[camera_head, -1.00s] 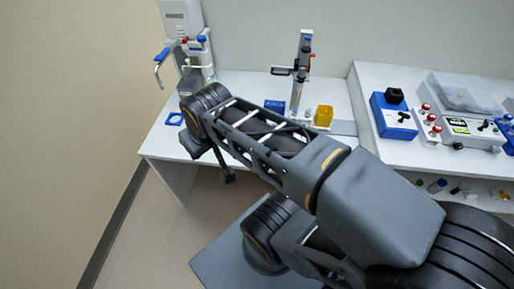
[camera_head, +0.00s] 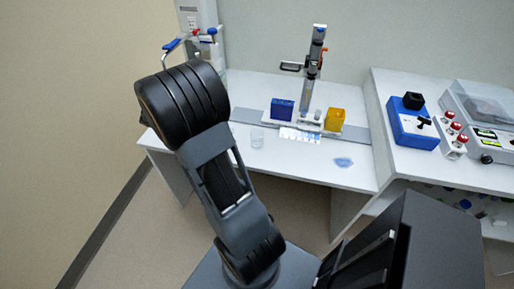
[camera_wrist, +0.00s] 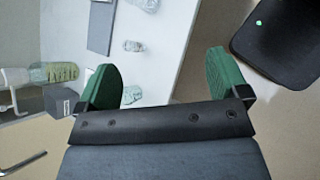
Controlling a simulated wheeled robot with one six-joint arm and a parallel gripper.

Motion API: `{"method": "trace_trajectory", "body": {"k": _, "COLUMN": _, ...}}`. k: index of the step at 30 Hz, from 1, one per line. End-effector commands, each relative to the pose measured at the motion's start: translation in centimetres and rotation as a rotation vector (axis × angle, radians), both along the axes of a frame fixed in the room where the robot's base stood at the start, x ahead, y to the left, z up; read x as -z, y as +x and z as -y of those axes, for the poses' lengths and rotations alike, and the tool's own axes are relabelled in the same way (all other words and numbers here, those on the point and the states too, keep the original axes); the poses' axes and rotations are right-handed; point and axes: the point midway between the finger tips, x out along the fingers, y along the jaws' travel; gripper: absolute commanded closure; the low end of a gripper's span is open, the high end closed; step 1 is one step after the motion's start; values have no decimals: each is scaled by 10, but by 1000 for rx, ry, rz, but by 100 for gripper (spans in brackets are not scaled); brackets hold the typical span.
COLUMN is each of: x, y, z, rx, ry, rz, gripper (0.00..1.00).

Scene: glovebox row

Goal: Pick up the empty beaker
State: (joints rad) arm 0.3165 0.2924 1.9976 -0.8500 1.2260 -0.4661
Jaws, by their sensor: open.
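A small clear beaker (camera_head: 257,138) stands upright on the white bench, near its front and left of the middle, in the head view. It looks empty. My gripper (camera_wrist: 162,62) shows in the wrist view with its two green fingers wide apart and nothing between them. A clear item (camera_wrist: 134,46) lies beyond the fingers on the white surface, and another clear item (camera_wrist: 131,94) shows beside the left finger, partly hidden by it. I cannot tell which of these is the beaker. In the head view my gripper is hidden behind my arm.
A stand with a vertical column (camera_head: 313,70) is at the bench's back, with a blue box (camera_head: 282,108) and a yellow box (camera_head: 335,119) beside it. A bluish flat item (camera_head: 343,162) lies front right. Devices, including a blue one (camera_head: 413,125), fill the right bench.

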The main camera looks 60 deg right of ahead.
Motion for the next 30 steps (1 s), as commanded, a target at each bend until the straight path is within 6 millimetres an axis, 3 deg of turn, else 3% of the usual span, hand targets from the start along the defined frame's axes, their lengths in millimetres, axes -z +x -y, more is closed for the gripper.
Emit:
{"method": "trace_trajectory", "body": {"k": 1, "x": 29, "y": 2, "z": 19, "rx": -23, "ry": -22, "rz": -93, "gripper": 7}}
{"method": "trace_trajectory", "body": {"k": 3, "x": 50, "y": 4, "z": 41, "rx": -60, "ry": -50, "rz": -203, "gripper": 7}}
{"method": "trace_trajectory", "body": {"k": 9, "x": 92, "y": 5, "z": 83, "rx": -132, "ry": -95, "rz": -417, "gripper": 7}}
{"method": "trace_trajectory", "body": {"k": 14, "x": 109, "y": 1, "z": 102, "rx": -155, "ry": -107, "rz": -490, "gripper": 7}}
{"method": "trace_trajectory", "body": {"k": 24, "x": 132, "y": -30, "z": 147, "rx": -157, "ry": -108, "rz": -504, "gripper": 7}}
{"method": "trace_trajectory", "body": {"k": 30, "x": 139, "y": -39, "z": 161, "rx": -161, "ry": -109, "rz": -502, "gripper": 7}}
